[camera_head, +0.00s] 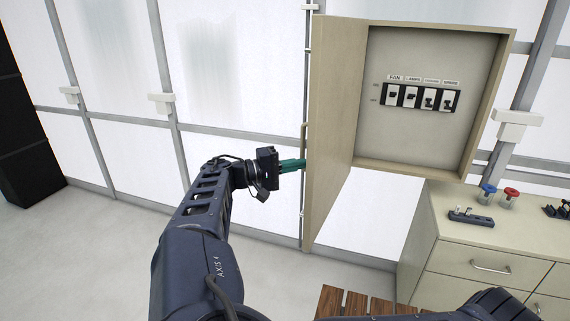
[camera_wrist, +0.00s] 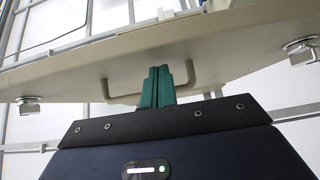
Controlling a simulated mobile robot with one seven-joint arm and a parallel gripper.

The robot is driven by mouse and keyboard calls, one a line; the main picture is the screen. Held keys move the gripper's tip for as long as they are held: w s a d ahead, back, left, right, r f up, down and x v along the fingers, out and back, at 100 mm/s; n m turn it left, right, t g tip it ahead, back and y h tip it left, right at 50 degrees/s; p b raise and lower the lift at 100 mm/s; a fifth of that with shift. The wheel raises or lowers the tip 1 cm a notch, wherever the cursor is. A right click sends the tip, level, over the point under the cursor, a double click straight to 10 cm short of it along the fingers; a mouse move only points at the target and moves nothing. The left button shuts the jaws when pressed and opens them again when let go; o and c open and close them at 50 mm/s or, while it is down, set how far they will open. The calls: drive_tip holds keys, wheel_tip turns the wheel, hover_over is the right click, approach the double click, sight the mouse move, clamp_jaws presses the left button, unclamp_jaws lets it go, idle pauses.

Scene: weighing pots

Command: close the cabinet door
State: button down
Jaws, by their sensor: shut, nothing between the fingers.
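The cabinet door (camera_head: 332,120) is pale wood and stands open, swung out at the left of the cabinet (camera_head: 440,65). Inside the cabinet is a switch panel (camera_head: 421,97) with a row of dark switches. My gripper (camera_head: 300,164) has green fingers held together and empty, at the door's outer face. In the wrist view the shut fingers (camera_wrist: 157,85) are in front of the door's bar handle (camera_wrist: 190,75), between its two ends. I cannot tell whether the fingertips touch the door or handle.
A drawer cabinet (camera_head: 485,262) stands at the lower right, with a blue-topped jar (camera_head: 487,194), a red-topped jar (camera_head: 509,197) and a dark device (camera_head: 471,217) on top. A slatted wooden surface (camera_head: 355,303) is at the bottom.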

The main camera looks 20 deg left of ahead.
drive_tip(key=shift+d, duration=0.3)
drive_tip(key=w+d, duration=0.2)
drive_tip(key=d, duration=2.5)
drive_tip(key=shift+w+d, duration=0.3)
drive_tip(key=shift+w, duration=0.1)
